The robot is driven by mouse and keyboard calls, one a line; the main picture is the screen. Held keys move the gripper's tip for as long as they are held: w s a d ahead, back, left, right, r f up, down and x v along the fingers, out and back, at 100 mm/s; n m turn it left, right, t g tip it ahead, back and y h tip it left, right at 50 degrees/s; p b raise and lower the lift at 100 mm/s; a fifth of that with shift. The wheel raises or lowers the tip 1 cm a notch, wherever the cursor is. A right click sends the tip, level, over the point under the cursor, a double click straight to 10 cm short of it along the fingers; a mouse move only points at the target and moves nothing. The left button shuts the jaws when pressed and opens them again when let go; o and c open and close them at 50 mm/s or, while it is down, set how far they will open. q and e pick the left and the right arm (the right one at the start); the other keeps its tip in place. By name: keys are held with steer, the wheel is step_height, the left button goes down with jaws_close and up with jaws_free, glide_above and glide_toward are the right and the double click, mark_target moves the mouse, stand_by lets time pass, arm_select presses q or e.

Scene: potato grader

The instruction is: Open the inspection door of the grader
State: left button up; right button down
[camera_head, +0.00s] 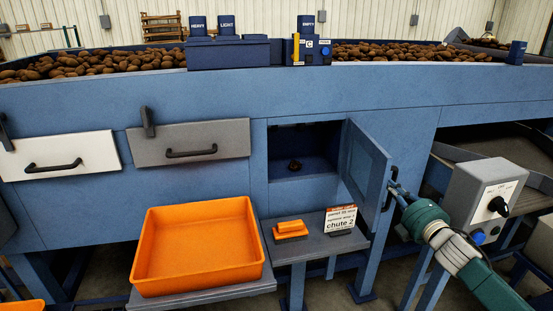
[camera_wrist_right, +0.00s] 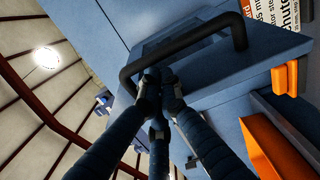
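The blue inspection door (camera_head: 367,160) of the grader stands swung wide out from its opening (camera_head: 318,140), hinged at the opening's right side. A dark lump (camera_head: 295,165) lies inside the opening. The door's black bar handle (camera_wrist_right: 195,38) is on its outer face. My right gripper (camera_head: 395,188) is at this handle. In the right wrist view its fingers (camera_wrist_right: 160,78) are close together at the bar and seem shut on it; the exact contact is partly hidden. My left gripper is not in view.
A shelf (camera_head: 310,248) below the opening holds an orange block-like item (camera_head: 290,229) and a "chute 2" sign (camera_head: 341,219). An orange tray (camera_head: 200,280) stands to its left. A grey control box (camera_head: 484,190) is close to my right arm.

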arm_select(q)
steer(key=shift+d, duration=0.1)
arm_select(e)
steer(key=shift+d, duration=0.3)
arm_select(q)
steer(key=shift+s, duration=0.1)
arm_select(e)
steer(key=shift+a, duration=0.1)
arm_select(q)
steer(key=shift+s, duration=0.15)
arm_select(e)
steer(key=shift+s, duration=0.1)
